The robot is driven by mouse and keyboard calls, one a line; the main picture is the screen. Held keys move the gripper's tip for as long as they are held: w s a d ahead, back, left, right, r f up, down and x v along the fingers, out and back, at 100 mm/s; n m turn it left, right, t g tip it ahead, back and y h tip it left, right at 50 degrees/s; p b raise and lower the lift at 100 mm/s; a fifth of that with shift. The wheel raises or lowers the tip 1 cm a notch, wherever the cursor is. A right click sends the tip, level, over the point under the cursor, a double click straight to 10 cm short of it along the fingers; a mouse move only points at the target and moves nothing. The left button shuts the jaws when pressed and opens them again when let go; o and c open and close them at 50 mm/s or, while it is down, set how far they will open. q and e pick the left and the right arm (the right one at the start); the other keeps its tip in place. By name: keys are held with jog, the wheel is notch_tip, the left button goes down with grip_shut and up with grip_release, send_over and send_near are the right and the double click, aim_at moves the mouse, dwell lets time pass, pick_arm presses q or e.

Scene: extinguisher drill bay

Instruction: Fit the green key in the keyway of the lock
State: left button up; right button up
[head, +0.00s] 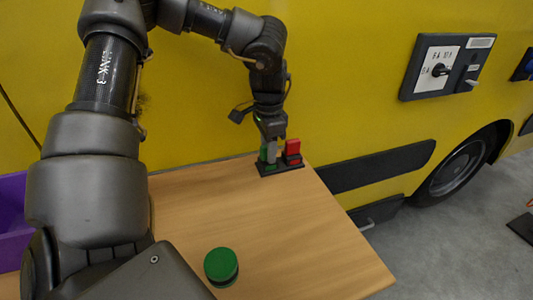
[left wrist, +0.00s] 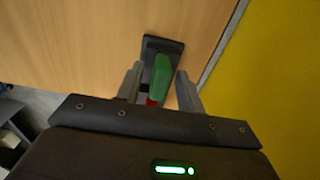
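The green key (head: 263,154) stands in a small black holder (head: 268,171) at the far end of the wooden table. My left gripper (head: 270,148) points down over it. In the left wrist view, the green key (left wrist: 161,76) lies between the two open fingers (left wrist: 160,85), with a gap on each side. A green round piece with a dark base (head: 221,266) stands on the near part of the table; I cannot tell whether it is the lock, and no keyway shows. My right gripper is not in view.
A red block (head: 293,149) stands in the holder just right of the green key. A yellow vehicle side (head: 340,70) rises close behind the table. The wooden top (head: 300,240) is clear between holder and round green piece. A purple bin (head: 14,220) is at left.

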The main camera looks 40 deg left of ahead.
pick_arm(q)
grip_shut()
jog(key=shift+r, duration=0.15)
jog(key=shift+r+p, duration=0.55)
jog(key=shift+r, duration=0.85)
jog(key=shift+p, duration=0.3)
jog(key=shift+r+p, duration=0.85)
jog(key=shift+r, duration=1.1)
